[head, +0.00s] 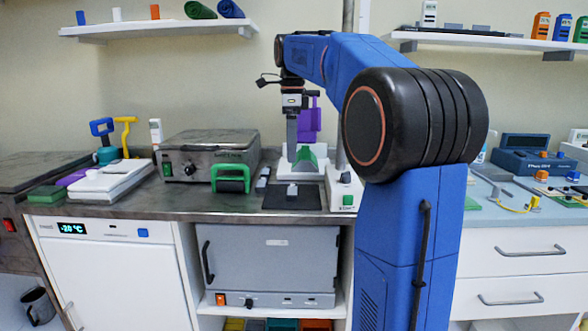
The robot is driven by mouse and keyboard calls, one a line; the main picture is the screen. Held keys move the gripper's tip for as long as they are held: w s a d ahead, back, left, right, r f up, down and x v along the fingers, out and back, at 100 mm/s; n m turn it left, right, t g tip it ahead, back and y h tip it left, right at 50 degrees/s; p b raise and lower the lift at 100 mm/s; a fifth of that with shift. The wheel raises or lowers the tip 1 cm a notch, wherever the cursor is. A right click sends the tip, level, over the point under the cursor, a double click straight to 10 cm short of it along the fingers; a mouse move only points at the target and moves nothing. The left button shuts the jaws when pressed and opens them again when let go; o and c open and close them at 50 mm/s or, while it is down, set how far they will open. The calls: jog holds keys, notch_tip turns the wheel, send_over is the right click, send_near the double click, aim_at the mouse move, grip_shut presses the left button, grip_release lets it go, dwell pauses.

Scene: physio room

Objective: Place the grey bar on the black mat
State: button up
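The black mat (307,202) lies flat on the grey counter near its front edge. A small light grey piece (292,190) shows on the mat. A grey bar-like piece (263,177) is just off the mat's back left corner. I cannot tell for sure which of these is the grey bar. My gripper (292,147) points down above and behind the mat, in front of a white and green device. Its fingertips are small and blend with that background, so I cannot tell whether it is open or holds anything.
A white device with a green button (342,190) stands close on the right. A purple upright piece (310,122) is behind my gripper.

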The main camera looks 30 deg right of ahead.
jog(key=s+a+f+n+t, duration=0.1)
jog(key=s+a+f+n, duration=0.45)
jog(key=s, duration=0.25)
jog(key=s+a+f+n+t, duration=0.1)
jog(key=s+a+f+n, duration=0.35)
jog(key=s+n, duration=0.3)
jog(key=s+a+f+n+t, duration=0.1)
jog(key=s+a+f+n, duration=0.2)
jog(key=s+f+n, duration=0.3)
jog(key=s+a+f+n+t, duration=0.1)
jog(key=s+a+f+n, duration=0.1)
jog(key=s+f+n, duration=0.3)
jog(key=s+f, duration=0.3)
jog(key=f, duration=0.2)
jog(key=shift+s+a+f+n+t, duration=0.15)
jog(key=shift+s+a+n+t, duration=0.2)
jog(key=shift+a+n+t, duration=0.05)
dwell(0.7)
